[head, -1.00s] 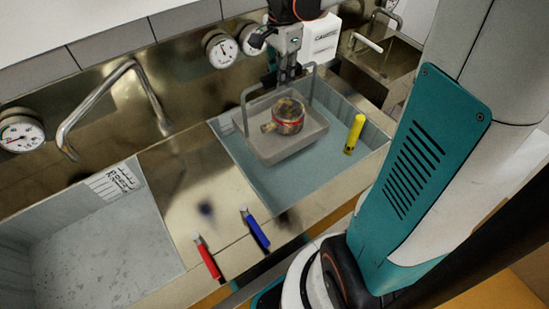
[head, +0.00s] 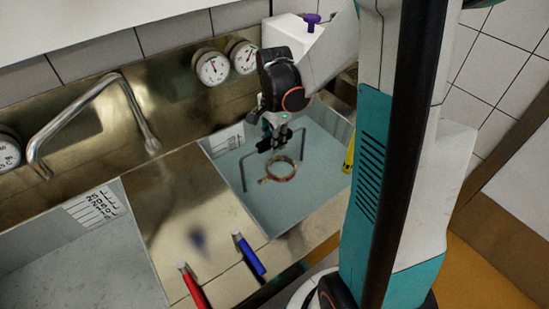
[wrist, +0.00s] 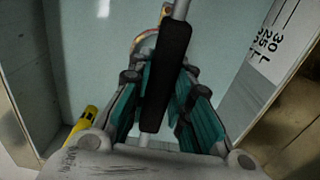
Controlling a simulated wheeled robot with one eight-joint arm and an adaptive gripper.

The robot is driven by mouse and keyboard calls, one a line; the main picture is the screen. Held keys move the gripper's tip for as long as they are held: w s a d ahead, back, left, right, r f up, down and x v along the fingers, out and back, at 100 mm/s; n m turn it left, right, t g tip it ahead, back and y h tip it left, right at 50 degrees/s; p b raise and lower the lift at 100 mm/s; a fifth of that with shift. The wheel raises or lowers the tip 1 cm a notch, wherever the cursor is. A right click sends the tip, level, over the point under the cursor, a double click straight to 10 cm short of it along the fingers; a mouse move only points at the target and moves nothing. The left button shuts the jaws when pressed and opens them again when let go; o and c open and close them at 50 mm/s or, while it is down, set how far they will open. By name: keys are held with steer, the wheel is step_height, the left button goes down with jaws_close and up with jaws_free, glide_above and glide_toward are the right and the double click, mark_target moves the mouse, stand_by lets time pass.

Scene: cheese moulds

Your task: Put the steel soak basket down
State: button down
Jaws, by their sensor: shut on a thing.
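My gripper (head: 273,143) is shut on the grey bar handle (head: 243,172) of the steel soak basket, down inside the right-hand basin (head: 334,122). The basket's pan is hidden below the pale blue-green water; I cannot tell whether it touches the bottom. A round mould (head: 281,172) with a reddish band shows at the water surface between the handle legs. In the wrist view, the handle bar (wrist: 180,9) runs up between the fingers (wrist: 167,78), and part of the mould (wrist: 147,43) shows beyond them.
A yellow object (head: 349,154) is at the basin's right side, partly behind my arm. A left-hand basin (head: 75,250) has a level scale. Red (head: 192,286) and blue (head: 248,254) handles sit on the front edge. A tap (head: 85,105) and gauges (head: 212,67) are behind.

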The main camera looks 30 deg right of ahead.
steer(key=shift+f+b, duration=0.9)
steer(key=shift+f, duration=1.85)
steer(key=shift+f, duration=0.15)
steer(key=c, duration=1.5)
jaws_free()
steer(key=shift+o, duration=0.2)
step_height(320, 180, up, 12)
steer(key=p, duration=0.4)
